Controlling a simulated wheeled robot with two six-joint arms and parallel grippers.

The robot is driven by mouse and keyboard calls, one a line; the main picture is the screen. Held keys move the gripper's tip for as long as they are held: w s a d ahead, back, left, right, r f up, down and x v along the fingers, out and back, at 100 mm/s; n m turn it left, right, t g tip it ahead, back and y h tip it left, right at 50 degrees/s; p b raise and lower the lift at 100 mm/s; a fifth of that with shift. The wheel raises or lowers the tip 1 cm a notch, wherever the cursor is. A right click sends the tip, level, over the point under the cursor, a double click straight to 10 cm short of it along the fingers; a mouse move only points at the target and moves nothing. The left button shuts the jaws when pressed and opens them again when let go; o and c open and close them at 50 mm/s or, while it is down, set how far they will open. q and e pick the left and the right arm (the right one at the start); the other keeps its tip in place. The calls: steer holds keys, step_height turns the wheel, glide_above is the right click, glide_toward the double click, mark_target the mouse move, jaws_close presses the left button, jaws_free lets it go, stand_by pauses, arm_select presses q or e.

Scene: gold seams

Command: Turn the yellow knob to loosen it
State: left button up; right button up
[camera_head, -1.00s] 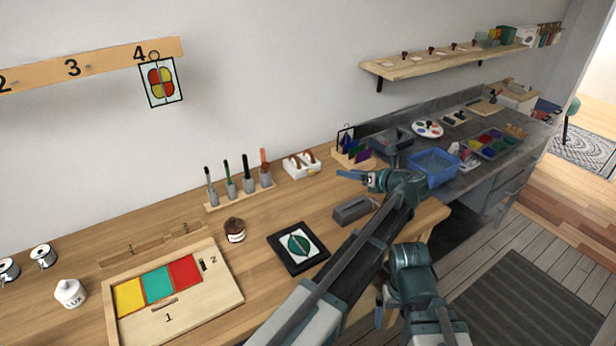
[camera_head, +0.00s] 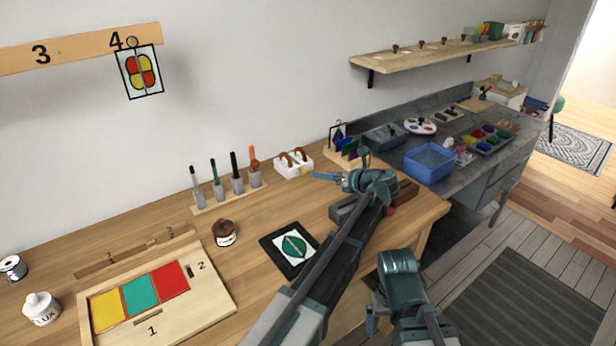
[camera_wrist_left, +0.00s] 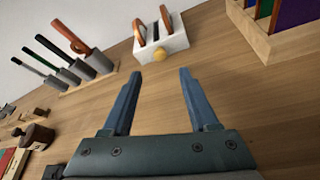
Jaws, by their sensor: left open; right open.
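The white block also stands towards the back of the workbench in the head view (camera_head: 293,166). My left gripper (camera_wrist_left: 161,74) is open and empty. In the head view my left gripper (camera_head: 320,176) is just right of the block. My right gripper (camera_head: 371,321) is low at the bench's front edge, its fingers partly hidden.
A rack of handled tools (camera_head: 229,196) stands left of the block, and a wooden rack of coloured glass (camera_head: 343,151) on its right. A dark framed tile (camera_head: 290,248) and a brown jar (camera_head: 224,233) lie in front. Bare bench lies between the gripper and block.

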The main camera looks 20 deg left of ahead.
mark_target(305, 172)
arm_select(q)
steer(key=b+x, duration=0.2)
steer(key=x, duration=0.7)
steer(key=shift+b, duration=0.3)
jaws_close()
